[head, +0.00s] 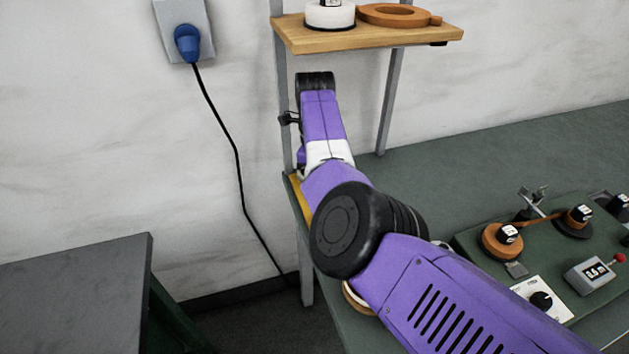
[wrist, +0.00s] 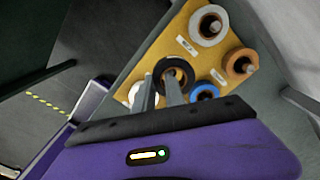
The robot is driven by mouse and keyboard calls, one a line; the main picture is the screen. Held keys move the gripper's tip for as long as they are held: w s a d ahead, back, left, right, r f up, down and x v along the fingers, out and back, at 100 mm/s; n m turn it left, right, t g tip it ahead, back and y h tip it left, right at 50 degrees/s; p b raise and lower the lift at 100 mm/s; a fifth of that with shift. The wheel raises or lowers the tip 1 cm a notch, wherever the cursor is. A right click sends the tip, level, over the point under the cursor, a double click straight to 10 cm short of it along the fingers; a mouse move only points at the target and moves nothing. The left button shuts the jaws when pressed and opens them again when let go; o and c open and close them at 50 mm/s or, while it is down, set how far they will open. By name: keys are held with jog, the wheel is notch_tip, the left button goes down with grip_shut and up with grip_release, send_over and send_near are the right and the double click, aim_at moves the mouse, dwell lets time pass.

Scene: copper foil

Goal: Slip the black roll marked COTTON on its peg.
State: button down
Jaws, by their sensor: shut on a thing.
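In the wrist view, my gripper (wrist: 159,85) reaches over a yellow peg board and is shut on the black roll (wrist: 186,70). The roll is a dark ring with a brown inner core, at the fingertips and partly covered by them. Its marking cannot be read. A peg under it is hidden, so I cannot tell whether the roll is around a peg or above it. In the head view, my arm hides the gripper and the roll; only a yellow edge of the peg board (head: 301,196) shows beside the arm.
On the board, a white roll (wrist: 209,38), an orange-brown roll (wrist: 233,67) and a blue roll (wrist: 204,91) stand close by. In the head view, a wooden shelf (head: 365,40) with rolls is above, held by grey posts. A device panel (head: 465,246) is at right.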

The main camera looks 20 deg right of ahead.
jog(key=shift+f+b, duration=0.3)
jog(key=shift+f, duration=0.15)
dwell(0.5)
jog(key=shift+f, duration=0.25)
jog(key=shift+s+f+b, duration=0.2)
jog(key=shift+f+b, duration=0.45)
jog(key=shift+f, duration=0.1)
jog(key=c, duration=1.3)
grip_release()
jog(key=c, duration=0.4)
jog(key=shift+o, duration=0.7)
jog(key=shift+w+r+p, duration=0.25)
jog(key=shift+r+p, duration=0.6)
jog(key=shift+r, duration=0.3)
